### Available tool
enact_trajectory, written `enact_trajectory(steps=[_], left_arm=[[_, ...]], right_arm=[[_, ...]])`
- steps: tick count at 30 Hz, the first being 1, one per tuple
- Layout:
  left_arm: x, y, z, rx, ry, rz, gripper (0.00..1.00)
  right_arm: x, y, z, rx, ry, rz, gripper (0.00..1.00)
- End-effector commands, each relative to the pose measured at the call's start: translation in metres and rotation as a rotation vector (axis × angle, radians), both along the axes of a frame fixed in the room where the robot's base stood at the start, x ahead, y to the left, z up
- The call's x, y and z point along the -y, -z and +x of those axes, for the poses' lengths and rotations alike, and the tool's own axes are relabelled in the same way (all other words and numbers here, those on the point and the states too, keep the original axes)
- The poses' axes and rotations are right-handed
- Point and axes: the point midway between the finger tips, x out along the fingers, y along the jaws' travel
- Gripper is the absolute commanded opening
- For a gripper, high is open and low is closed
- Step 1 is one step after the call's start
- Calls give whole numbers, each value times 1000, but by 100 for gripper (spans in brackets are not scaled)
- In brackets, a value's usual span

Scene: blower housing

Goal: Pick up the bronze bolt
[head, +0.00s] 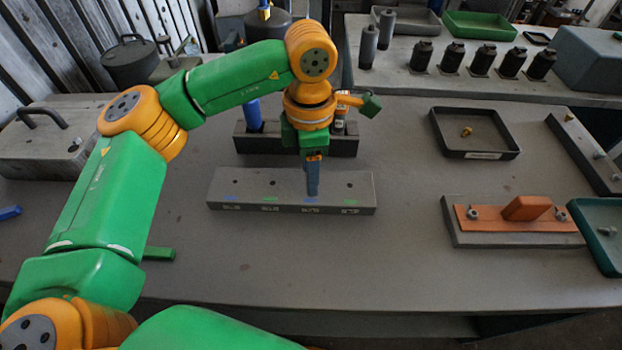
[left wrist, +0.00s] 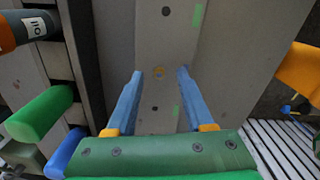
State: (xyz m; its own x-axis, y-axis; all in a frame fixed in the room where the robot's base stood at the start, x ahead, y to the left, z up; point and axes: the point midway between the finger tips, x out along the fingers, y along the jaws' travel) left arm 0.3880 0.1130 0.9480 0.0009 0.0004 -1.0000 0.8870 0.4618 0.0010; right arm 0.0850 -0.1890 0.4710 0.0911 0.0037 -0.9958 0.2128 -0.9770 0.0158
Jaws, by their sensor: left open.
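A small bronze-gold piece, which looks like the bronze bolt (head: 467,131), lies in the black tray (head: 484,154) at the right. My left gripper (head: 312,190) is well to the left of that tray, pointing down over the grey block (head: 229,186) with labelled holes. In the left wrist view its two blue fingers (left wrist: 160,72) are apart, with nothing clasped. My right gripper is not in view.
A dark rack (head: 252,143) stands behind the block. An orange part with a handle (head: 525,208) sits on a grey plate at the right, beside a teal tray (head: 588,206) holding a small grey piece. The table between block and black tray is clear.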

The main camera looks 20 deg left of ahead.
Motion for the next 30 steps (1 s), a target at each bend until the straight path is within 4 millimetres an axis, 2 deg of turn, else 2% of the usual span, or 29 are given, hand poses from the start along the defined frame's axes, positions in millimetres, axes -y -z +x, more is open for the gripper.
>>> enact_trajectory(steps=[12,13,18,19,27,30], left_arm=[[0,3,0,0,0,0,52],[0,3,0,0,0,0,50],[0,3,0,0,0,0,4],[0,3,0,0,0,0,0],[0,2,0,0,0,0,0],[0,-5,0,0,0,0,0]], right_arm=[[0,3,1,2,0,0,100],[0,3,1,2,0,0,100],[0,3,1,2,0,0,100],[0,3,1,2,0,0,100],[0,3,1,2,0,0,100],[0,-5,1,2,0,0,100]])
